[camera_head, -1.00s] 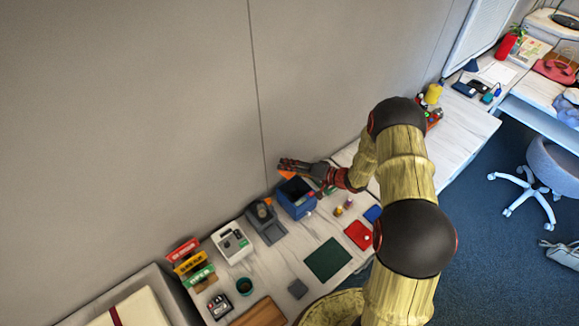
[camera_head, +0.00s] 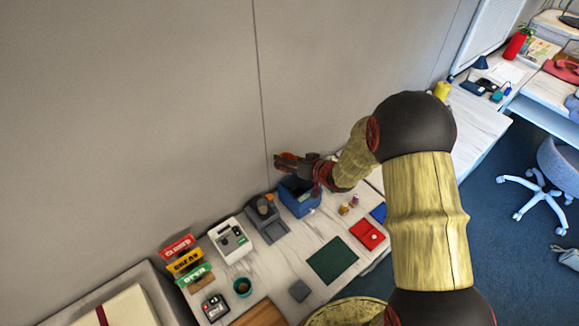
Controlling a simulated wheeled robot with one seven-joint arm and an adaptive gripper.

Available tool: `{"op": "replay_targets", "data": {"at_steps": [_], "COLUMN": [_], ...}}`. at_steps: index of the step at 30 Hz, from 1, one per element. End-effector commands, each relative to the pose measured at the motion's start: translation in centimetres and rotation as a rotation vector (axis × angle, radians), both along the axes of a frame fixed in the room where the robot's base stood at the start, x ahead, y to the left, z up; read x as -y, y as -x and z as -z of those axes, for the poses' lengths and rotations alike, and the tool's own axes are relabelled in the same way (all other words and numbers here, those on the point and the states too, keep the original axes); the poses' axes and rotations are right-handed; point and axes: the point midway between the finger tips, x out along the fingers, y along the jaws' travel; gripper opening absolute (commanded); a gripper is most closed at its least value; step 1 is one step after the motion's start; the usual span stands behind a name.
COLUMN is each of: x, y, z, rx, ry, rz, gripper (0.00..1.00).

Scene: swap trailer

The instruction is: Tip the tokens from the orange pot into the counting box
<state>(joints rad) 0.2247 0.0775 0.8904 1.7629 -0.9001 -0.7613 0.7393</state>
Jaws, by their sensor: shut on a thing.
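The orange pot (camera_head: 289,155) shows as a small patch of orange at the jaws of my gripper (camera_head: 285,163). My gripper is shut on the pot and holds it over the back of a blue open box (camera_head: 299,207), which looks like the counting box. Most of the pot is hidden by the gripper, and its exact tilt cannot be told. A small pale greenish patch shows inside the blue box, but I cannot tell whether it is tokens.
A grey device (camera_head: 266,217) stands close left of the blue box, with a white machine (camera_head: 231,240) beyond it. Small bottles (camera_head: 345,208) and a red case (camera_head: 368,234) lie to the right. A green mat (camera_head: 332,260) is in front. The wall is close behind.

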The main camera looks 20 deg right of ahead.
Motion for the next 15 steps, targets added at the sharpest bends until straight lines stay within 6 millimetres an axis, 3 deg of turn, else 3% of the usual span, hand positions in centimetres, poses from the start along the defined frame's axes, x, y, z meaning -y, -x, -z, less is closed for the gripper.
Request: {"op": "replay_targets", "data": {"at_steps": [15], "x": [-0.91], "y": [0.28], "z": [0.1], "rx": [0.108], "ry": [0.254], "rz": [0.0], "gripper": [0.2]}}
